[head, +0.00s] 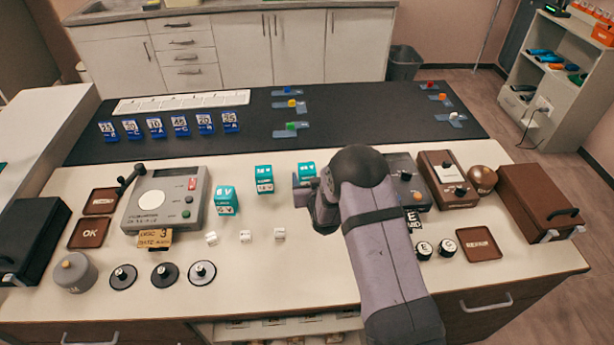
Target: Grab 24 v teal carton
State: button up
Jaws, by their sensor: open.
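Three teal-and-white cartons stand on the cream bench. The left carton (226,201) is nearest me and appears to read 6 V. The middle carton (264,179) stands farther back; its label is too small to read surely. The right carton (307,170) stands just behind my gripper, which hides its lower part; its voltage is not clearly legible, so I cannot confirm which carton is 24 V. My gripper (303,194) is open, in front of the right carton. I cannot tell whether they touch.
A grey device (167,199) stands left of the cartons. Small white cubes (246,236) lie in front of them. A dark mat (350,118) with blue-based tags (181,125) lies behind. Brown boxes (447,178) and a brown case (539,201) stand to the right.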

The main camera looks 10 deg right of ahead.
aim_at(307, 171)
jog(key=shift+w+f, duration=0.2)
jog(key=shift+w, duration=0.35)
jog(key=shift+f+p+x, duration=0.15)
jog(key=shift+p+x, duration=0.55)
jog(key=shift+x, duration=0.6)
jog(key=shift+f+p+x, duration=0.15)
jog(key=shift+p+x, duration=0.55)
jog(key=shift+x, duration=0.55)
jog(key=shift+s+a, duration=0.1)
jog(key=shift+a, duration=0.05)
jog(key=shift+c, duration=0.3)
jog(key=c, duration=1.1)
